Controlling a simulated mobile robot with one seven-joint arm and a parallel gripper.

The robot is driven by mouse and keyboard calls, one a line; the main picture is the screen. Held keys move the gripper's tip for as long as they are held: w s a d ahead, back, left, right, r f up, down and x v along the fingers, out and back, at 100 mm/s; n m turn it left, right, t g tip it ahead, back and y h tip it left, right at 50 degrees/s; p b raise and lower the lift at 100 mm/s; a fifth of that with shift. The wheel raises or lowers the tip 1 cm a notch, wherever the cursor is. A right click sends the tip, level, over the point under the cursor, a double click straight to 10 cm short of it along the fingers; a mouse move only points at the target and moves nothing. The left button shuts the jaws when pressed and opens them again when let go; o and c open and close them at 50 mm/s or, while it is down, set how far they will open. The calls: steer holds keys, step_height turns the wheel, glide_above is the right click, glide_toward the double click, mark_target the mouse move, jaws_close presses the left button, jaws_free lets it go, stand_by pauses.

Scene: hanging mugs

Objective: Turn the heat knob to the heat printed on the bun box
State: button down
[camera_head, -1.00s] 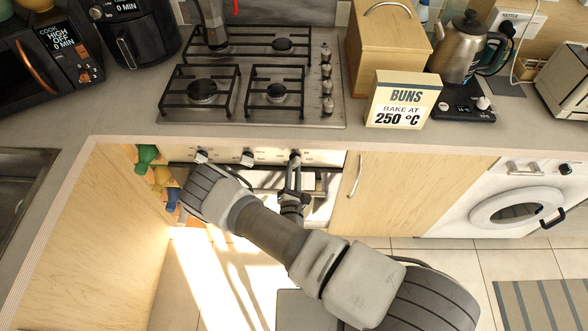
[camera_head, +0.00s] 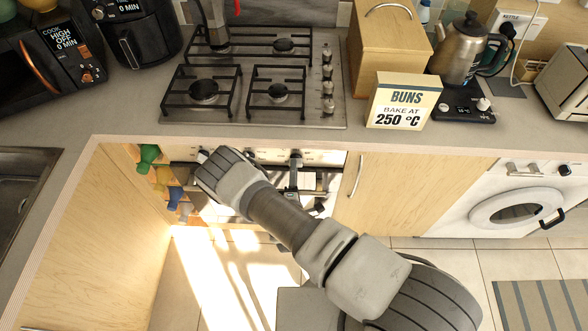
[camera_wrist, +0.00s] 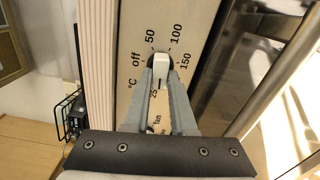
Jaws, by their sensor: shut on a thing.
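The heat knob (camera_wrist: 161,60) is in the middle of the wrist view, a white grip bar on a dark round base. Its dial shows off, 50, 100 and 150, with a partly covered "25" below. The bar's dark mark points down toward that "25"; the exact reading is unclear. My gripper (camera_wrist: 161,82) is shut on the bar, a finger on each side, hiding part of the dial. In the head view my gripper (camera_head: 294,172) is at the right-hand knob of the oven panel. The bun box (camera_head: 403,102) stands on the counter, printed "BUNS BAKE AT 250 °C".
A gas hob (camera_head: 300,118) lies above the oven. Other panel knobs are left of my gripper, partly behind my arm. A metal handle bar (camera_wrist: 285,75) runs beside the panel in the wrist view.

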steer(key=shift+r+m, duration=0.1)
steer(key=shift+m, duration=0.5)
steer(key=c, duration=0.7)
jaws_free()
steer(key=shift+c, duration=0.2)
steer(key=shift+s+a, duration=0.1)
steer(key=shift+s, duration=0.05)
